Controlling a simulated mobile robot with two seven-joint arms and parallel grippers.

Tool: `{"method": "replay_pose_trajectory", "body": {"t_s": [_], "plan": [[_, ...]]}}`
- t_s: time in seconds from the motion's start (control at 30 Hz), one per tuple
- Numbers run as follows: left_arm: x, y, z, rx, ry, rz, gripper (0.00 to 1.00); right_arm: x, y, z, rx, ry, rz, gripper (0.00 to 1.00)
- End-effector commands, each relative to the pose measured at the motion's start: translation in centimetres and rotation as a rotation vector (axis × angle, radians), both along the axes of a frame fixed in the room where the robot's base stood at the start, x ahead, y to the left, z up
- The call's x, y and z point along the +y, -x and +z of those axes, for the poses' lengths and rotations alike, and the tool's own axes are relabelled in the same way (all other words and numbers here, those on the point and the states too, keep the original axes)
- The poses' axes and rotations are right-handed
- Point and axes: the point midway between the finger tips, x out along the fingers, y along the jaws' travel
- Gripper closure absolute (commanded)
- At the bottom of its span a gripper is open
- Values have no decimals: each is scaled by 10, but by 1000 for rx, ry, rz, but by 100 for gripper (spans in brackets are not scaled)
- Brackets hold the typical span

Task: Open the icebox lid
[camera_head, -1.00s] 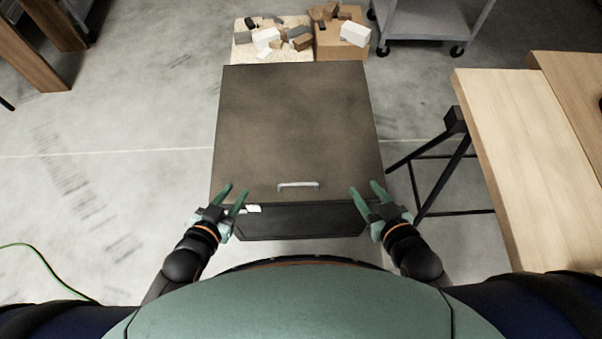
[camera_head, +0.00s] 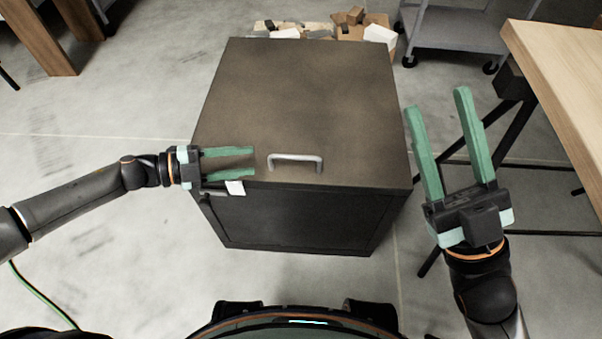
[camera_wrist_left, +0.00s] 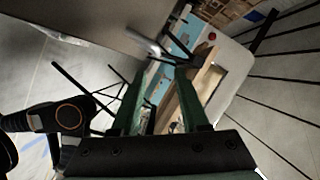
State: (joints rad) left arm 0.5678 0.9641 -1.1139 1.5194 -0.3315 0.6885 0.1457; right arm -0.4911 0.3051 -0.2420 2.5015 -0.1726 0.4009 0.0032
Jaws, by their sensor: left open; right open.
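The icebox is a dark box with a flat brown-grey lid (camera_head: 310,100), which is shut. A pale handle (camera_head: 295,157) stands near the lid's front edge. My left gripper (camera_head: 254,162) is open, its fingers pointing right toward the handle with a small gap between. In the left wrist view, the open fingers (camera_wrist_left: 160,95) frame the view, with the lid (camera_wrist_left: 90,25) at the upper left and the handle (camera_wrist_left: 153,47) just beyond the fingertips. My right gripper (camera_head: 436,100) is open and empty, right of the icebox, fingers pointing up the picture.
A small white label (camera_head: 235,188) is on the icebox's front upper edge. A wooden table (camera_head: 565,80) stands at the right, with dark legs near my right gripper. Boxes of wood scraps (camera_head: 340,28) and a grey cart (camera_head: 455,30) are behind.

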Motion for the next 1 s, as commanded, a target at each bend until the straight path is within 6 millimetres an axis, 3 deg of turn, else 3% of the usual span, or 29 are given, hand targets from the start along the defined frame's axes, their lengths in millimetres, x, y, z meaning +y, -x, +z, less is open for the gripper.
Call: {"method": "replay_pose_trajectory", "body": {"t_s": [0.17, 0.7, 1.0], "plan": [[-1, -3, -5, -8, -15, -16, 55, 1, 5, -1, -26, -3, 9, 50], [-93, -33, -27, -9, -13, -14, 55, 4, 3, -32, -9, 9, 11, 50], [-111, -40, -29, -6, -15, -12, 55, 5, 3, -37, -8, 15, 8, 50]]}}
